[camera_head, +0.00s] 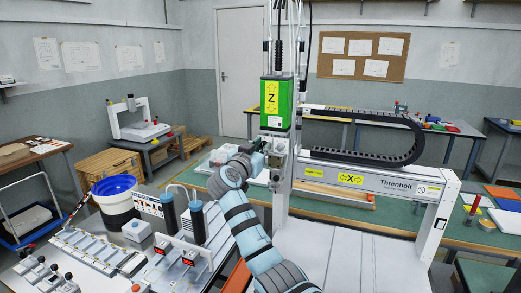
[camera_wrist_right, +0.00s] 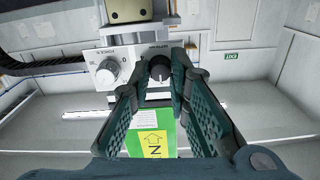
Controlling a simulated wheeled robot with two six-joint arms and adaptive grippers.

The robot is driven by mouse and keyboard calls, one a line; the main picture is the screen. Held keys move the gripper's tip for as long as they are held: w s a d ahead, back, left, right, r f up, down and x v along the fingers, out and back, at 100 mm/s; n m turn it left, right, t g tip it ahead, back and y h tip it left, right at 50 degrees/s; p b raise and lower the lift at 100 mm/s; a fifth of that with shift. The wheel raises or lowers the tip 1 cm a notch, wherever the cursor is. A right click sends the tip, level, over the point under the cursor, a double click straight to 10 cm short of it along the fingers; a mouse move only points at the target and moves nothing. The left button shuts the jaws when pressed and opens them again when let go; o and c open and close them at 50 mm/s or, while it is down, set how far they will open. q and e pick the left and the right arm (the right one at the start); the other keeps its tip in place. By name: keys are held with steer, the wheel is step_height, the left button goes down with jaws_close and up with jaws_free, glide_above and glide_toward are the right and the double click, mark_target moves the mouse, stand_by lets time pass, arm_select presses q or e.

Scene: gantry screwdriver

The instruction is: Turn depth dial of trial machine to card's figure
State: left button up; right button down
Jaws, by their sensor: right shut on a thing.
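The gantry screwdriver machine stands ahead with a green Z unit (camera_head: 276,103) on its crossbeam (camera_head: 375,180). In the right wrist view, which shows the machine inverted, a dark round dial (camera_wrist_right: 160,69) sits on a grey panel between my right gripper's fingertips (camera_wrist_right: 160,62). My right gripper (camera_head: 261,158) is shut on this dial, at the head below the green unit. I cannot make out a card's figure. My left gripper is out of view.
The upright grey gantry post (camera_head: 437,220) stands right of my arm, and a black cable chain (camera_head: 380,150) loops above the beam. Papers hang on a corkboard (camera_head: 362,57).

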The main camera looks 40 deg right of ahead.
steer(key=c, duration=1.5)
jaws_free()
steer(key=v, duration=1.2)
steer(key=shift+s, duration=0.1)
